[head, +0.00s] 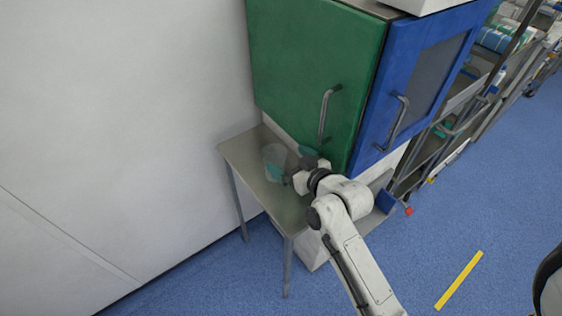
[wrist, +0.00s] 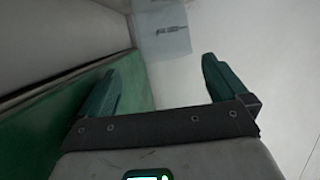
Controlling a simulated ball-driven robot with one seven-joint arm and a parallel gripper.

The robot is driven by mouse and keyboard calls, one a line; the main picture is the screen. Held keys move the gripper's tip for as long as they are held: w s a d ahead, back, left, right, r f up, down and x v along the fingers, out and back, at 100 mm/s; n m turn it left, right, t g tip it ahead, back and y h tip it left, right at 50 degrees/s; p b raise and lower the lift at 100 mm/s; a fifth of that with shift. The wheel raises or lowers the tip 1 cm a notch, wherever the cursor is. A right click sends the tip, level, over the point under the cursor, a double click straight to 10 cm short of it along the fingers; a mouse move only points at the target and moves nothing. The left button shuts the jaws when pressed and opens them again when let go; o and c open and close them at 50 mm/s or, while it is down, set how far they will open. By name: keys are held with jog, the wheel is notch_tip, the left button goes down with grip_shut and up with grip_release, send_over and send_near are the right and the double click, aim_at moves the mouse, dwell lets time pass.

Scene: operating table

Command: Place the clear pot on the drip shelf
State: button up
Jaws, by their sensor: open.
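The clear pot (head: 273,154) is a pale, see-through vessel on the small metal side table (head: 238,152), close to the wall. In the wrist view the pot (wrist: 163,40) is a pale bluish shape with a dark mark, beyond the fingertips and cut off by the top edge. My gripper (head: 289,163) is over the table beside the pot, its green fingers apart. In the wrist view my gripper (wrist: 160,72) is open, with nothing clasped between the fingers. I cannot tell for sure which surface is the drip shelf.
A green cabinet door (head: 300,70) with a metal handle stands right behind the table, close to my gripper. A blue door (head: 425,75) adjoins it. A white wall (head: 110,120) is at left. Racks stand at the right. Blue floor (head: 440,240) is open in front.

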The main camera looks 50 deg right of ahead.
aim_at(268, 149)
jog(key=x, duration=0.3)
jog(key=shift+a+p+x, duration=0.2)
jog(key=shift+p+x, duration=0.15)
jog(key=shift+x, duration=0.95)
jog(key=shift+a+p+x, duration=0.2)
jog(key=shift+p+x, duration=0.15)
jog(key=shift+x, duration=0.95)
jog(key=shift+w+f, duration=0.1)
jog(key=shift+f, duration=0.05)
jog(key=shift+c, duration=0.5)
jog(key=c, duration=1)
